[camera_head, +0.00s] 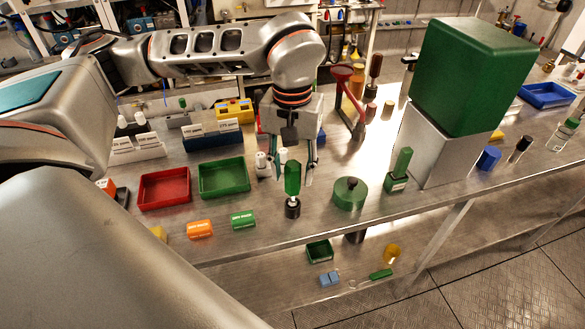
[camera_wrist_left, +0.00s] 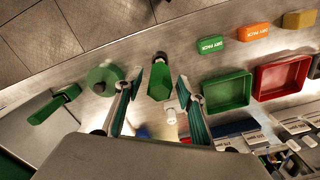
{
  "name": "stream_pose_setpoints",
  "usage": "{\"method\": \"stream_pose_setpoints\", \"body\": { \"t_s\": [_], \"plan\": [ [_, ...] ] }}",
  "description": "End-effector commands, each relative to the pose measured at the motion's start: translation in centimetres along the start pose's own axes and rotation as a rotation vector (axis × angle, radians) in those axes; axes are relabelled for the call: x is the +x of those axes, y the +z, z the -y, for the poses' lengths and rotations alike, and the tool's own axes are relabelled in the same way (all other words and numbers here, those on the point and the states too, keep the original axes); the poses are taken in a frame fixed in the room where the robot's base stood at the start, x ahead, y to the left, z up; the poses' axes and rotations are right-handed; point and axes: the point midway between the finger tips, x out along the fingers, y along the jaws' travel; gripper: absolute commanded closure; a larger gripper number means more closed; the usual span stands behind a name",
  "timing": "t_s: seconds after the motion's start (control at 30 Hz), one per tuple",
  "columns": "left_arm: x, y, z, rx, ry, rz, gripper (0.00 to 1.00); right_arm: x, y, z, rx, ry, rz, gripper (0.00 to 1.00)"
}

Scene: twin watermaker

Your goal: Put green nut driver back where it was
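The green nut driver (camera_head: 292,178) stands upright with its green handle up, above a short black cylindrical base (camera_head: 293,209) on the metal bench. In the left wrist view the green handle (camera_wrist_left: 159,82) is seen end-on. My left gripper (camera_head: 296,165) points down over it. In the left wrist view my left gripper (camera_wrist_left: 160,80) is open, with one finger on each side of the handle and a small gap on both sides. The driver's shaft is hidden, so I cannot tell how it sits in the base. My right gripper is not in view.
A green round lid (camera_head: 350,194) and a green-handled block (camera_head: 397,182) stand to the right, before a large green-topped box (camera_head: 465,90). Green (camera_head: 223,179) and red (camera_head: 165,189) trays lie left. Green (camera_head: 243,219) and orange (camera_head: 200,229) packs lie near the front edge.

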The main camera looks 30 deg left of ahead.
Motion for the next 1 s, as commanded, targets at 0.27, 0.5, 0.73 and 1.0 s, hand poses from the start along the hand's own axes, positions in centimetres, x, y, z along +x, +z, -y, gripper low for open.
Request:
{"method": "stream_pose_setpoints", "body": {
  "t_s": [0.27, 0.5, 0.73, 1.0],
  "plan": [
    [-0.1, 0.0, 0.0, 0.000, 0.000, 0.000, 0.62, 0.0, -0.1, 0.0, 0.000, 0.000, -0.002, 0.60],
    [-2.6, -0.1, -0.1, 0.000, 0.002, -0.005, 0.62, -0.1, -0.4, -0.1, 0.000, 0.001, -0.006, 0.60],
    [-7.4, -0.1, 0.0, -0.001, 0.002, -0.006, 0.62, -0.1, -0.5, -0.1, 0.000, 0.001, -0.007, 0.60],
    [-11.3, -0.1, 0.0, -0.001, 0.001, -0.002, 0.62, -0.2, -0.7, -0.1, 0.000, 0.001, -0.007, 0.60]
  ]
}}
